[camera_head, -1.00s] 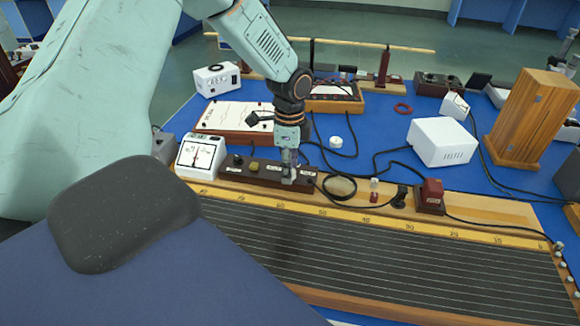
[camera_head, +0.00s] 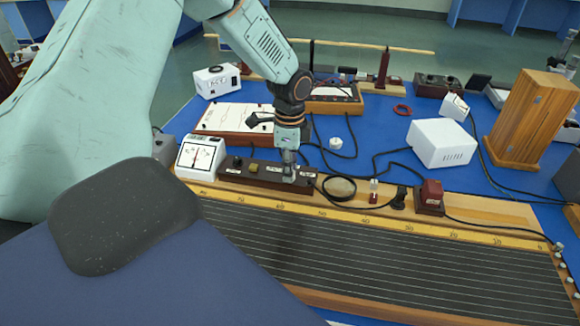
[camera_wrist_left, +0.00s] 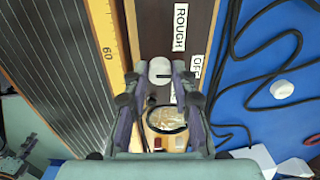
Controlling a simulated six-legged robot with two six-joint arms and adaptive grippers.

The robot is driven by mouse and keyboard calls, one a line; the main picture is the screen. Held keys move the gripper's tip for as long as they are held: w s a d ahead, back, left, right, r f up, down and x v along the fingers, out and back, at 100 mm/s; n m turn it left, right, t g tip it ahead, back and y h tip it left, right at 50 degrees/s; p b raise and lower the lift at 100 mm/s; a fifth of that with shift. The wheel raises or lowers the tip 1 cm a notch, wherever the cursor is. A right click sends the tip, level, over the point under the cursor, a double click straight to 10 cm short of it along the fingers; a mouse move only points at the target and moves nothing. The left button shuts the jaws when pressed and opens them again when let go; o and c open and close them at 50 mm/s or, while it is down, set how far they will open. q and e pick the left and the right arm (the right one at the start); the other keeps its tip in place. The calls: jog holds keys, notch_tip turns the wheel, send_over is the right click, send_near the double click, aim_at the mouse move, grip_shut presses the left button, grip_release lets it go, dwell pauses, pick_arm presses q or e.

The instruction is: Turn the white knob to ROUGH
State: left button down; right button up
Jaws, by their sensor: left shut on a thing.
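The white knob (camera_wrist_left: 160,70) sits on a dark brown switch box (camera_head: 230,174). In the left wrist view, the fingers of my left gripper (camera_wrist_left: 159,78) are closed around the knob, one on each side. A short black mark on the knob points right, towards the OFF label (camera_wrist_left: 195,71). The ROUGH label (camera_wrist_left: 181,27) is above and slightly right of the knob. Another label below is partly covered. In the head view my left gripper (camera_head: 289,177) comes down on the right part of the box and hides most of the knob.
A white meter (camera_head: 201,156) stands just left of the box. A long wire board (camera_head: 380,250) with a yellow scale lies in front. A round ring (camera_head: 339,188) and black cables (camera_head: 385,152) lie to the right. A white box (camera_head: 441,142) stands farther right.

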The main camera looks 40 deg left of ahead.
pick_arm(q)
jog(key=shift+r+n+p, duration=0.15)
jog(key=shift+n+p, duration=0.35)
jog(key=shift+p, duration=0.25)
jog(key=n+p, duration=0.5)
jog(key=p, duration=0.1)
jog(key=shift+r+n+p, duration=0.1)
jog(key=shift+n+p, duration=0.2)
jog(key=shift+n, duration=0.1)
jog(key=n+p, duration=0.3)
jog(key=shift+w+n, duration=0.1)
jog(key=shift+n, duration=0.2)
jog(key=shift+n+p, duration=0.5)
jog(key=shift+n, duration=0.2)
jog(key=shift+w, duration=0.1)
jog(key=c, duration=1.5)
grip_release()
jog(key=o, duration=0.4)
jog(key=shift+f, duration=0.2)
notch_tip(320, 180, up, 12)
